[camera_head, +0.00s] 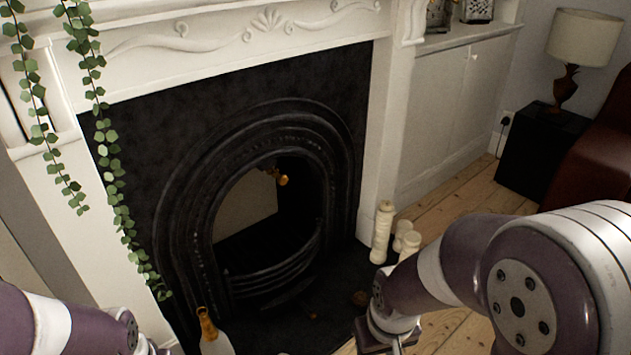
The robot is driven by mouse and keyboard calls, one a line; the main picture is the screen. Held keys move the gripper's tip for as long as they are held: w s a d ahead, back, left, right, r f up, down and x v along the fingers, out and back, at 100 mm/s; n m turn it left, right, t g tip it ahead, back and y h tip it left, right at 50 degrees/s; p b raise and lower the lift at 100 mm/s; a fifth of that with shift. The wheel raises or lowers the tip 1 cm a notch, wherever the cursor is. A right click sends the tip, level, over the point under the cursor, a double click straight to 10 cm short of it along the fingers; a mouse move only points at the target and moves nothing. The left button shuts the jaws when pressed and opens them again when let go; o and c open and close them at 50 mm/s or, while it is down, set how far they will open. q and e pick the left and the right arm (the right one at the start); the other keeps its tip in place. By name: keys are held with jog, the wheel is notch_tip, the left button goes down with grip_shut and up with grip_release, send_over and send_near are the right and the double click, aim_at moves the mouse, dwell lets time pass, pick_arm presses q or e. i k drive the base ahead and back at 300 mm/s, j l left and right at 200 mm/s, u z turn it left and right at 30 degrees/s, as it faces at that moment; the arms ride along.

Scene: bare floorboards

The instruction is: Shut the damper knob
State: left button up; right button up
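The damper knob (282,180) is a small brass-coloured knob inside the upper right of the arched black fireplace (262,120). It stands out in front of the dark interior, near a pale flat panel (245,208). My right gripper (376,338) shows only as a dark body at the bottom edge, below and right of the knob and well apart from it. Its fingers are out of frame. My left arm enters at the lower left, and its gripper is cut off below the frame.
White candles (382,232) stand right of the hearth. A bottle (210,332) with an amber neck stands at the front left of the hearth. Ivy (112,165) hangs down the left side. A curved grate (275,268) crosses the lower opening. Bare floorboards (445,222) lie to the right.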

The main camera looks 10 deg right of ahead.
aim_at(283, 179)
jog(key=k+l+u, duration=0.1)
jog(key=l+u, duration=0.35)
jog(key=l, duration=0.8)
jog(key=i, duration=0.7)
